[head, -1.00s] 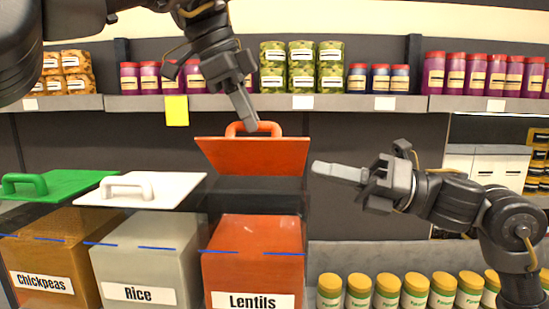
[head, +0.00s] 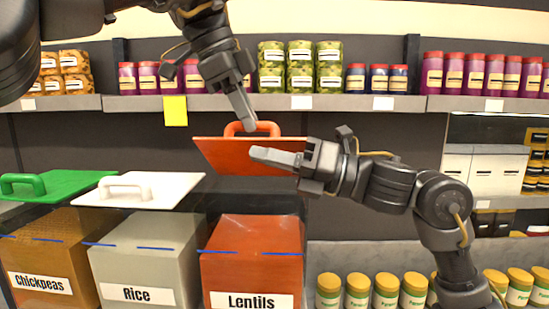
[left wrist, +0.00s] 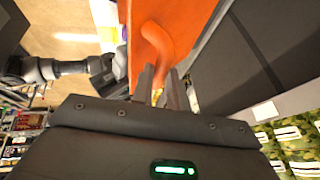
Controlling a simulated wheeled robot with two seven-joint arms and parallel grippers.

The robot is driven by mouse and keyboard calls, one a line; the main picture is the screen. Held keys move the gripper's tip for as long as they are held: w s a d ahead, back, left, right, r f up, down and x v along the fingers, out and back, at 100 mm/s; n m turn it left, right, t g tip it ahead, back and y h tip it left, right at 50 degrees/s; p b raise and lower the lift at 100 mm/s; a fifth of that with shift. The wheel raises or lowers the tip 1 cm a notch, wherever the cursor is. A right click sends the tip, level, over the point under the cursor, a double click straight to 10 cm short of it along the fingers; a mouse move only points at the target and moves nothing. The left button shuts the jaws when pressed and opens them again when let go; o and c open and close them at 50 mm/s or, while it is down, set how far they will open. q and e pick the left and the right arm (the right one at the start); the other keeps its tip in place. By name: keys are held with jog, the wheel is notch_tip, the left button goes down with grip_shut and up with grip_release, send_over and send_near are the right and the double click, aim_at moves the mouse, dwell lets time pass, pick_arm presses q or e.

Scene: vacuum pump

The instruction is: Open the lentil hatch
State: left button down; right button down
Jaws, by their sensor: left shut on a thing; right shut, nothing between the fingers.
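The orange lentil hatch (head: 222,151) is tilted up above the lentil bin (head: 252,262), its front face toward the camera. My left gripper (head: 250,122) is shut on the hatch's loop handle (head: 262,127); the left wrist view shows the fingers around the orange handle (left wrist: 160,42). My right gripper (head: 255,153) is shut and empty. Its fingertips lie in front of the hatch's face in the head view; I cannot tell whether they touch it.
The white rice lid (head: 175,192) and green chickpeas lid (head: 70,184) lie closed to the left. A shelf with jars (head: 300,67) runs behind, with a yellow tag (head: 175,110). Yellow-lidded jars (head: 386,287) stand at lower right, near my right arm.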

pick_arm(q)
jog(key=shift+w+f, duration=0.15)
jog(key=shift+f, duration=0.1)
pick_arm(e)
jog(key=shift+w+r+m, duration=0.3)
jog(key=shift+w+r, duration=0.1)
jog(key=shift+r, duration=0.2)
pick_arm(q)
jog(key=shift+d, duration=0.15)
pick_arm(e)
jog(key=shift+w+d+r, duration=0.15)
jog(key=shift+w+d, duration=0.1)
pick_arm(q)
jog(key=c, duration=1.4)
grip_release()
pick_arm(e)
jog(key=shift+w+m, duration=0.15)
jog(key=shift+m, duration=0.15)
pick_arm(q)
jog(key=shift+o, duration=0.2)
